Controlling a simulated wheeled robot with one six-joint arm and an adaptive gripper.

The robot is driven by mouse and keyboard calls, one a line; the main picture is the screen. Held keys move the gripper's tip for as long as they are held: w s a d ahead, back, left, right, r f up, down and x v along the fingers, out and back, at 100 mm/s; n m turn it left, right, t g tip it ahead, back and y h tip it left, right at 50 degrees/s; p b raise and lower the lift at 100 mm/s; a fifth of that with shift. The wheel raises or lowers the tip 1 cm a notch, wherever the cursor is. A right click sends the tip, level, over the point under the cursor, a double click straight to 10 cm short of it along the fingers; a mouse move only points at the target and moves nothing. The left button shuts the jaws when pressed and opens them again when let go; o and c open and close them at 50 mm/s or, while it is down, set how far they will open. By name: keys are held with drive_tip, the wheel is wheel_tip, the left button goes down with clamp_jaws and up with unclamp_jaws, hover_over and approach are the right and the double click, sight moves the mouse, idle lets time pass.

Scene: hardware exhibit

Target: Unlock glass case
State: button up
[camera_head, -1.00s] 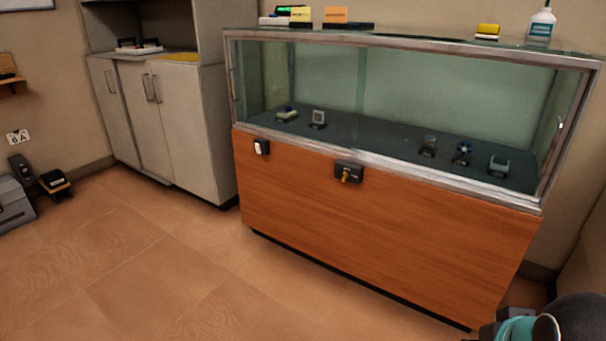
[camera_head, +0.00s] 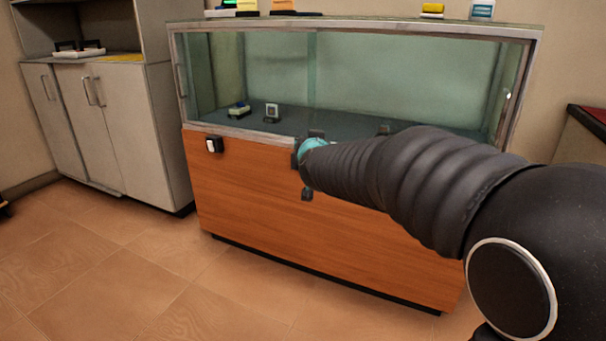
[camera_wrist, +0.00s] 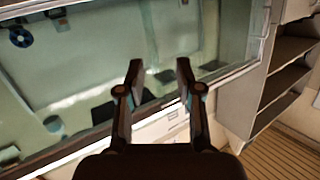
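The glass case (camera_head: 250,200) has a wood-front base and a silver-framed glass top. A small white and black switch-like box (camera_head: 213,145) sits on the left of its front panel. My gripper (camera_wrist: 160,72) is open and empty in the wrist view, with its two fingers apart in front of the case's glass and metal rim. In the head view my arm reaches across the case's front, and the gripper is largely hidden behind it. The black lock with a yellow key, seen earlier on the front panel, is hidden behind my arm.
Small exhibits (camera_head: 272,113) stand inside the case. A grey cabinet (camera_head: 105,125) stands left. The floor (camera_head: 150,265) in front is clear. A dark-topped counter (camera_head: 590,120) is at right.

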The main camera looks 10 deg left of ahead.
drive_tip(key=w+a+f+m+t+h+b, duration=0.15)
drive_tip(key=w+a+f+h, duration=0.3)
drive_tip(key=f, duration=0.45)
drive_tip(key=w+a+f+m+h+b, duration=0.25)
drive_tip(key=w+a+f+h, duration=0.2)
drive_tip(key=f, duration=0.45)
drive_tip(key=x, duration=1.2)
drive_tip(key=shift+w+m+b, duration=0.3)
drive_tip(key=shift+b, duration=0.1)
drive_tip(key=shift+r, duration=0.1)
clamp_jaws()
